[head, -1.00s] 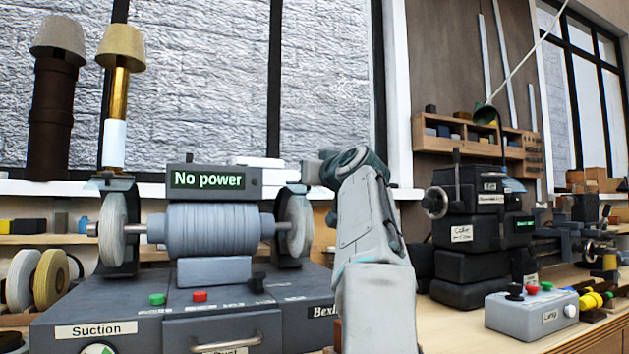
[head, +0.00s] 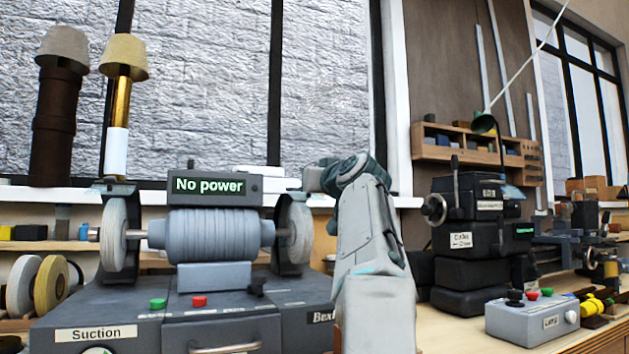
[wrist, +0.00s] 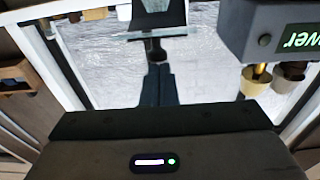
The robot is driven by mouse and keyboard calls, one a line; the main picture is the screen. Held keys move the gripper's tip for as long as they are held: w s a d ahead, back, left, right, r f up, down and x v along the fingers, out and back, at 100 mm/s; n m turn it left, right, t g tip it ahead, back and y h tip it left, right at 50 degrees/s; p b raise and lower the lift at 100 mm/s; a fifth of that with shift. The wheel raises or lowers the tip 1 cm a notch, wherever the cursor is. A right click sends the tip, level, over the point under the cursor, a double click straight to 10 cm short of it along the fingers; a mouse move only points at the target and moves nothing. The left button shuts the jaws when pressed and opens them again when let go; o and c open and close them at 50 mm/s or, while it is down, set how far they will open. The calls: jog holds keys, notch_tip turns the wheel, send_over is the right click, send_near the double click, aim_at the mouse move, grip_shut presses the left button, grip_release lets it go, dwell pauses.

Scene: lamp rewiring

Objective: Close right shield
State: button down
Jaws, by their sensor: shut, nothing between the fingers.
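The right shield (head: 294,266) is a dark housing behind and around the right grinding wheel (head: 298,232) on the grey grinder. Its top plate (head: 295,187) sticks out above the wheel. In the wrist view, which is upside down, a dark plate with a pale pane (wrist: 158,6) shows at the top; it looks like this shield. My gripper (wrist: 157,66) has its dark fingers together and empty, their tips close to a small dark piece under that plate. I cannot tell whether they touch. In the head view my arm stands right of the grinder and the fingers are hidden.
The "No power" display (head: 209,186) stands over the motor, close to the shield; it also shows in the wrist view (wrist: 290,38). The left wheel (head: 114,235) is at the far side. A black lathe (head: 470,240) and grey control box (head: 531,318) stand right of my arm.

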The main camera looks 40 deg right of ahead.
notch_tip(320, 180, up, 4)
jog(key=p, duration=0.3)
jog(key=s+a+f+b, duration=0.3)
jog(key=s+f+b, duration=0.3)
jog(key=s, duration=0.2)
jog(key=shift+s, duration=0.4)
